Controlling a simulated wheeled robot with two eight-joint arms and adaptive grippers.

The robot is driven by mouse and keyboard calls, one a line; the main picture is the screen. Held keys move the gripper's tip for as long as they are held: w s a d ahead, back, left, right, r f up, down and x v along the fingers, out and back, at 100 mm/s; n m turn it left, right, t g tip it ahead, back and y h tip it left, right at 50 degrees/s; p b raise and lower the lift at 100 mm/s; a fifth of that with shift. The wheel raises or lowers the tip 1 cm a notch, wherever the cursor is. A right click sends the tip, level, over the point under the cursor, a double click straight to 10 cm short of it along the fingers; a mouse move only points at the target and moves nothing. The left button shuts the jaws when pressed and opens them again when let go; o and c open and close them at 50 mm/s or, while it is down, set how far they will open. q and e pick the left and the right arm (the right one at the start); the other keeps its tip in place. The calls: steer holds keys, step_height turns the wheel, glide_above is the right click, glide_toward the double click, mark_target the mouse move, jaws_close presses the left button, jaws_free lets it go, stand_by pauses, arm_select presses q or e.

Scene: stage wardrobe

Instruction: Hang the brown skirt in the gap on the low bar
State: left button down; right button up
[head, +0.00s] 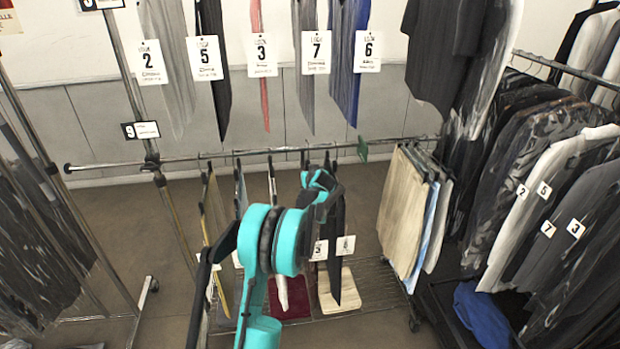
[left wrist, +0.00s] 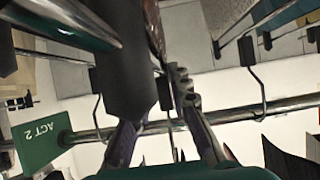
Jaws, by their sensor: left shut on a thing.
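My left gripper (left wrist: 168,112) is close to the low bar (left wrist: 235,115). It is shut on what looks like a hanger; a thin hook shows between the fingers, near the bar. I cannot tell whether that hook rests on the bar. A dark reddish-brown strip (left wrist: 154,28) beside the fingers may be part of the brown skirt; the rest is hidden. In the head view the low bar (head: 260,151) runs across the middle, and my teal wrist hides the fingertips and held thing. A green ACT 2 marker (head: 363,148) sits on the bar, and it also shows in the left wrist view (left wrist: 40,137).
Beige and blue garments (head: 402,210) hang at the bar's right end. A yellow garment (head: 220,245) and others hang to the left. Bare bar shows right of the green marker. Numbered garments hang above. A packed rack (head: 560,180) stands at the right.

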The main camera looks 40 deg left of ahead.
arm_select(q)
steer(key=shift+w+a, duration=1.3)
steer(key=shift+a, duration=0.05)
steer(key=shift+f, duration=0.15)
steer(key=shift+f+b, duration=0.95)
steer(key=shift+f, duration=0.65)
steer(key=c, duration=1.3)
jaws_free()
steer(key=shift+c, duration=0.2)
